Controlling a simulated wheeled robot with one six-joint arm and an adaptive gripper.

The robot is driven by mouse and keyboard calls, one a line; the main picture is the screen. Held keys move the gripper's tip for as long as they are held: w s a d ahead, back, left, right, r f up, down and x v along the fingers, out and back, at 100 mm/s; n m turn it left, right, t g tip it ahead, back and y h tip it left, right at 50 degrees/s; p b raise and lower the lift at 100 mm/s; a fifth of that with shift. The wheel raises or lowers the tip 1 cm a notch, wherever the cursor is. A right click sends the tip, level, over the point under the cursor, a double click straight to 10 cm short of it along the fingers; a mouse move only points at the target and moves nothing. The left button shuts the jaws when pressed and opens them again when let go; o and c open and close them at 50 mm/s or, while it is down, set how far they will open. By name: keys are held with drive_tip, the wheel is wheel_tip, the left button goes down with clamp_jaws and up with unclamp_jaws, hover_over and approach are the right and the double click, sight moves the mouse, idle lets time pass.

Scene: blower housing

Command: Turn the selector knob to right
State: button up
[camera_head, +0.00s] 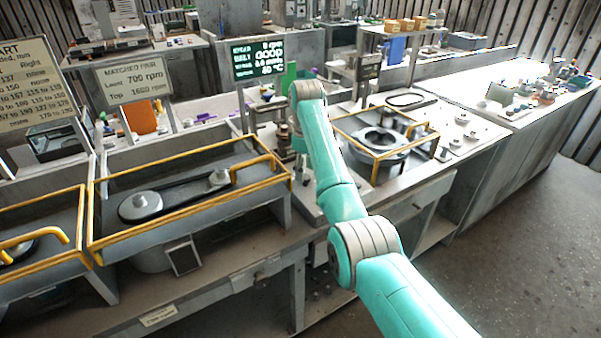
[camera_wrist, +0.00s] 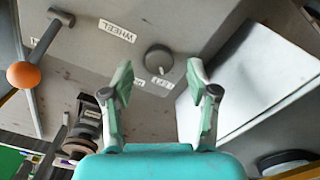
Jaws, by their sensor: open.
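The selector knob (camera_wrist: 158,60) is a round grey knob on a grey panel in the wrist view. A pale pointer mark shows on it, but its exact setting is hard to read. My gripper (camera_wrist: 160,78) is open and empty. Its two fingers stand either side of the knob in the picture, with the knob a little beyond the tips, apart from them. Small white labels lie around the knob, partly hidden by the fingers. In the head view my arm reaches over the bench, and the knob and my gripper cannot be made out there.
In the wrist view, a lever with an orange ball (camera_wrist: 23,75) and a T-shaped handle (camera_wrist: 60,17) stand left of the knob, near a WHEEL label (camera_wrist: 117,32). A pale raised plate (camera_wrist: 255,80) lies right. In the head view, yellow-railed machines (camera_head: 190,190) flank my arm.

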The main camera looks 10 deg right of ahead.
drive_tip(key=shift+d+f, duration=0.1)
drive_tip(key=shift+f, duration=0.75)
clamp_jaws()
drive_tip(key=shift+m, duration=0.3)
drive_tip(key=m, duration=0.5)
drive_tip(key=shift+m, duration=0.3)
drive_tip(key=m, duration=0.5)
drive_tip(key=shift+m, duration=0.3)
